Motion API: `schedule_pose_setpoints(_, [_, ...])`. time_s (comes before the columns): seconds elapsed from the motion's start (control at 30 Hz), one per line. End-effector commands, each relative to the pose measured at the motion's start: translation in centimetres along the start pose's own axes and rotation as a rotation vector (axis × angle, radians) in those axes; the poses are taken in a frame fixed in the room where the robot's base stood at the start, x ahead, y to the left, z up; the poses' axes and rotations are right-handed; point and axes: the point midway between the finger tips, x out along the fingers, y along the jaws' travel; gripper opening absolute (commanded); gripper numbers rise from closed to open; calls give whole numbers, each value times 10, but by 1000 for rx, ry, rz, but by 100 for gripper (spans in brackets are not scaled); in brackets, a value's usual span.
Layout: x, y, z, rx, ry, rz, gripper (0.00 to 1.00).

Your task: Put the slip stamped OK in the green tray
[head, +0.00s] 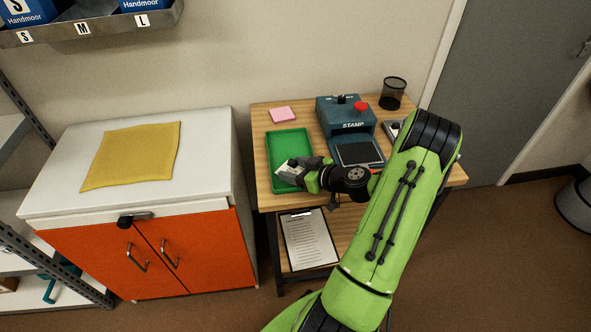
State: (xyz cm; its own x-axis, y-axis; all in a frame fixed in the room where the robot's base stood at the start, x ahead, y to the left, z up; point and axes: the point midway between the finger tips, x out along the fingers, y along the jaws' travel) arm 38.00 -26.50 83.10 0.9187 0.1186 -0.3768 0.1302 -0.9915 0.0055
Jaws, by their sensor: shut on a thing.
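The green tray (288,142) lies on the left part of the wooden table. My gripper (296,166) is over the tray's near part, coming in from the right. It is shut on a small white slip (286,171), which shows over the tray's near half. I cannot read a stamp on the slip at this size. I cannot tell whether the slip touches the tray floor. My gripper hides part of the slip and the tray's near right corner.
A blue-grey stamp machine (345,116) with a red knob stands right of the tray. A pink note pad (282,114) lies behind the tray, and a black mesh cup (392,93) stands at the back right. A white-topped cabinet (205,150) with a yellow cloth (132,155) is to the left.

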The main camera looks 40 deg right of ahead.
Motion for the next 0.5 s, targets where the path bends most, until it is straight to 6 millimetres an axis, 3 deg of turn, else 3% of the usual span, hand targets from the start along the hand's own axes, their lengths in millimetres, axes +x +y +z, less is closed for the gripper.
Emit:
schedule_pose_setpoints(0.17, [1, 0, 3, -1, 0, -1, 39])
schedule_pose_setpoints(0.2, [1, 0, 2, 0, 0, -1, 74])
schedule_pose_setpoints(0.33, [1, 0, 2, 0, 0, -1, 93])
schedule_pose_setpoints(0.5, [1, 0, 2, 0, -1, -1, 93])
